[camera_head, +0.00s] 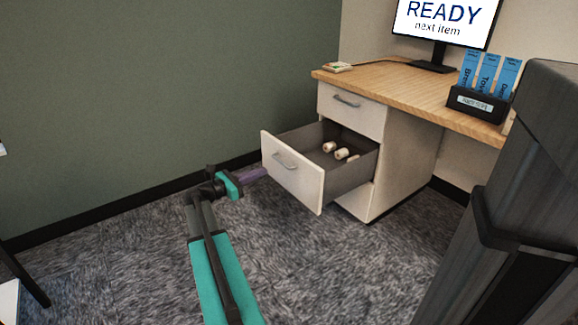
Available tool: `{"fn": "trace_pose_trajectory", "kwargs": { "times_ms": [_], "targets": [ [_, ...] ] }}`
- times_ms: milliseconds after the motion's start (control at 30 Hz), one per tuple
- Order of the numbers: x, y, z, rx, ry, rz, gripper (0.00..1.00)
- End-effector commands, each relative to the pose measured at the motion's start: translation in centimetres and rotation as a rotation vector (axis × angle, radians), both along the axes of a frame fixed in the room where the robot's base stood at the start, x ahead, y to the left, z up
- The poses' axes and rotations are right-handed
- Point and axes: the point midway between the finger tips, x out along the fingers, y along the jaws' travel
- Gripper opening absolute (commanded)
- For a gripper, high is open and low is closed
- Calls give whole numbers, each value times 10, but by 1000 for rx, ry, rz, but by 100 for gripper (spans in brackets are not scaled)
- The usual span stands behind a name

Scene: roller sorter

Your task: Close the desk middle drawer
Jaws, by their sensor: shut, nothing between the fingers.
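The desk middle drawer (292,178) is pulled far out of the white drawer unit below the desktop. Its front is white with a grey bar handle (284,161). Several small pale rolls (341,153) lie inside it. My gripper (262,173) is shut and empty, at the end of my teal and black arm. In the picture it is just left of the drawer front, pointing toward it. I cannot tell whether the tip touches the front. The fingers look purplish and small.
The top drawer (350,108) is shut. The wooden desktop (400,88) holds a monitor (445,20), a black holder (478,103) with blue folders, and a small item (338,67) at the left corner. A green wall (150,80) stands behind.

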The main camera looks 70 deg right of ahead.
Motion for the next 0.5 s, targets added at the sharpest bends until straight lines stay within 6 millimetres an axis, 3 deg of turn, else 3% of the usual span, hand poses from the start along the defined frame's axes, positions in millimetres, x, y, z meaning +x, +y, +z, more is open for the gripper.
{"fn": "trace_pose_trajectory", "kwargs": {
  "times_ms": [500],
  "targets": [
    [-6,-9,-2,0,-1,-2,0]
  ]
}}
